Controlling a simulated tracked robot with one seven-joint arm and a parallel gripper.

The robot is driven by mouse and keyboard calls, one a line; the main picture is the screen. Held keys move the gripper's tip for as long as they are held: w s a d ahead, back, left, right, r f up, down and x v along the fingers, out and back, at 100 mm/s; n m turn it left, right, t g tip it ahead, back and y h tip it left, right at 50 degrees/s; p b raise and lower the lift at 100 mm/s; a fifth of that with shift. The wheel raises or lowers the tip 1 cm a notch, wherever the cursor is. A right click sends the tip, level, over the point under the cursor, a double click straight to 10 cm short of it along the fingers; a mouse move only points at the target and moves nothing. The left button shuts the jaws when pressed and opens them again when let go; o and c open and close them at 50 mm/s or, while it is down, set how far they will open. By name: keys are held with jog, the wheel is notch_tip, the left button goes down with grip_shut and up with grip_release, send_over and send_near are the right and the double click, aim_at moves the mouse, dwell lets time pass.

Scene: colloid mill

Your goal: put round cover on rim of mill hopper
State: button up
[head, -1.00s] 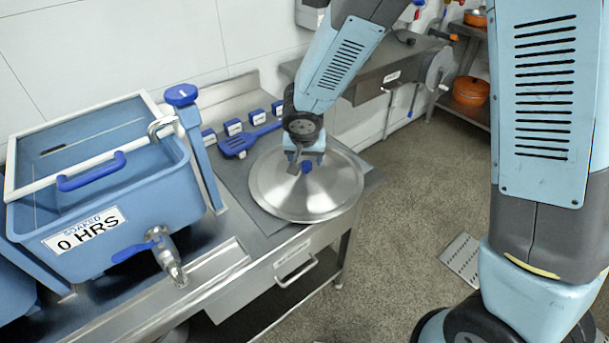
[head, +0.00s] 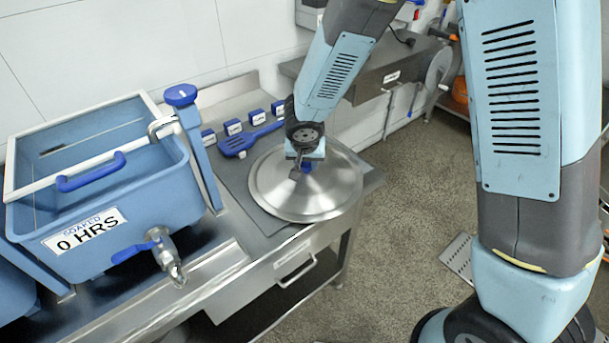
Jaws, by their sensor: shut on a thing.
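The round cover (head: 326,194) is a shiny metal disc with a small blue knob at its middle. It lies on the grey mat at the right end of the steel bench, close to the front edge. My gripper (head: 303,172) points down at the middle of the cover and is shut on its blue knob. My wrist partly hides the knob. The cover looks flat on the mat. I cannot make out the mill hopper or its rim in this view.
A blue soaking tub (head: 120,190) labelled "0 HRS" with a tap (head: 168,258) stands left of the cover. A blue spatula (head: 243,142) and several small blue labelled blocks (head: 233,127) lie behind. A steel machine (head: 375,72) stands at the back right.

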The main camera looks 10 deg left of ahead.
grip_shut()
jog(key=shift+r, duration=0.1)
dwell(0.4)
